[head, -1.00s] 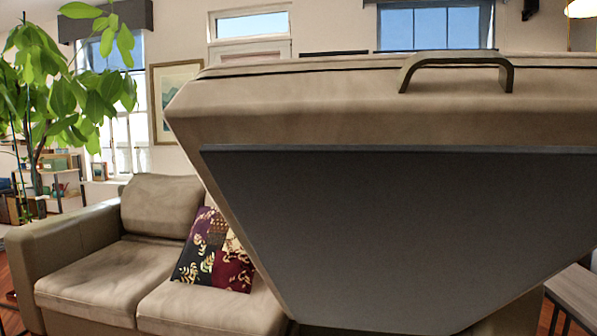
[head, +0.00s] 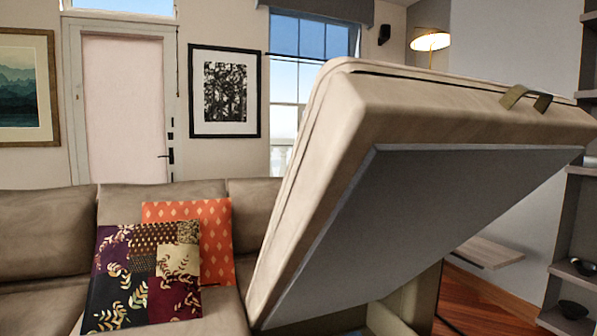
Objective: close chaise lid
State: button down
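The chaise lid (head: 440,210) is raised and steeply tilted at the right of the head view. Its beige cushion edge and flat grey underside show. A strap handle (head: 526,97) sits on its upper front edge, toward the right. Part of the chaise base (head: 412,304) shows beneath the lid at the bottom; most of the inside is hidden. My gripper is not in view.
The beige sofa (head: 40,235) stands at the left with a patterned cushion (head: 148,275) and an orange cushion (head: 215,230). A dark shelf unit (head: 575,215) stands at the far right. A small wooden table (head: 488,252) and bare wood floor (head: 495,305) lie behind the lid.

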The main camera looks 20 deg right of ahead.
aim_at(394, 174)
jog(key=i+j, duration=0.2)
jog(key=j, duration=0.15)
jog(key=i+j+z, duration=0.1)
jog(key=j, duration=0.25)
jog(key=i+j, duration=0.25)
jog(key=j, duration=0.15)
jog(key=i+j+z, duration=0.1)
jog(key=j, duration=0.25)
jog(key=i+z, duration=0.15)
jog(key=i, duration=0.7)
jog(key=i+l, duration=0.3)
jog(key=l, duration=0.1)
